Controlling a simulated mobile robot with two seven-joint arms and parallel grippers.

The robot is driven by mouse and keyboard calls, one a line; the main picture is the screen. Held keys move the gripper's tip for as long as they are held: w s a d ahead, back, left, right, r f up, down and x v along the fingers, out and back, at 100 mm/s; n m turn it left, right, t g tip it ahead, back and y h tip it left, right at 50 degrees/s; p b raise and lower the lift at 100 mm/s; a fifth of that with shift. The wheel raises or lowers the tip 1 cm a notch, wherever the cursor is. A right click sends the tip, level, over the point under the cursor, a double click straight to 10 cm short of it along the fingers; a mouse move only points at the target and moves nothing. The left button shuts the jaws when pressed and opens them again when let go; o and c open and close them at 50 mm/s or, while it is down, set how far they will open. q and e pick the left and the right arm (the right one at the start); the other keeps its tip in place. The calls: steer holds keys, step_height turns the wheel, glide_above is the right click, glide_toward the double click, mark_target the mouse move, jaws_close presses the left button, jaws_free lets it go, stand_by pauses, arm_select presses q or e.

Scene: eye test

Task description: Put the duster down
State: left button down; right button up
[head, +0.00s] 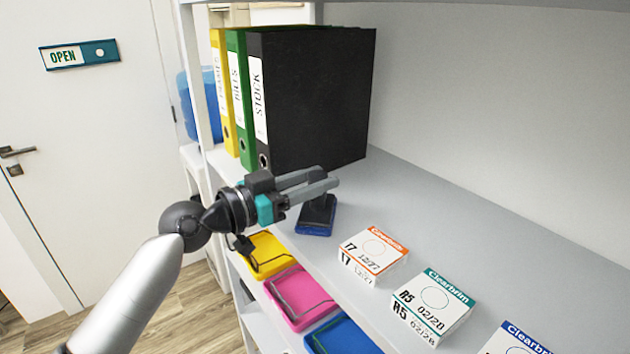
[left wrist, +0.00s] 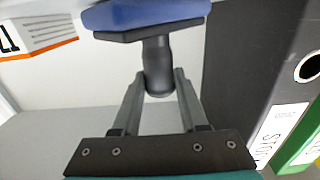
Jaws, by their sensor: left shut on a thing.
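The duster (head: 314,218) has a blue pad and a dark handle. In the head view it is at the shelf's front edge, below my left gripper (head: 322,183), pad downward. I cannot tell whether the pad touches the shelf. In the left wrist view the duster's blue pad (left wrist: 150,14) is at the top, partly cut off, and its black handle (left wrist: 158,68) stands between the two fingers of my left gripper (left wrist: 158,82), which is shut on it. In the head view the fingers hide the handle's top. My right gripper is not in view.
The grey shelf (head: 430,205) is clear behind the boxes. A black binder (head: 315,100) stands behind the duster, beside green and yellow ones. An orange-labelled box (head: 372,257) and a green-labelled box (head: 433,305) are to the right. Yellow (head: 268,262) and pink (head: 300,312) trays are below.

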arm_select(q)
steer(key=shift+f, duration=0.15)
steer(key=shift+c, duration=2.2)
jaws_free()
steer(key=shift+r, duration=0.2)
steer(key=b+v, duration=0.3)
steer(key=v, duration=0.9)
steer(key=shift+b, duration=0.35)
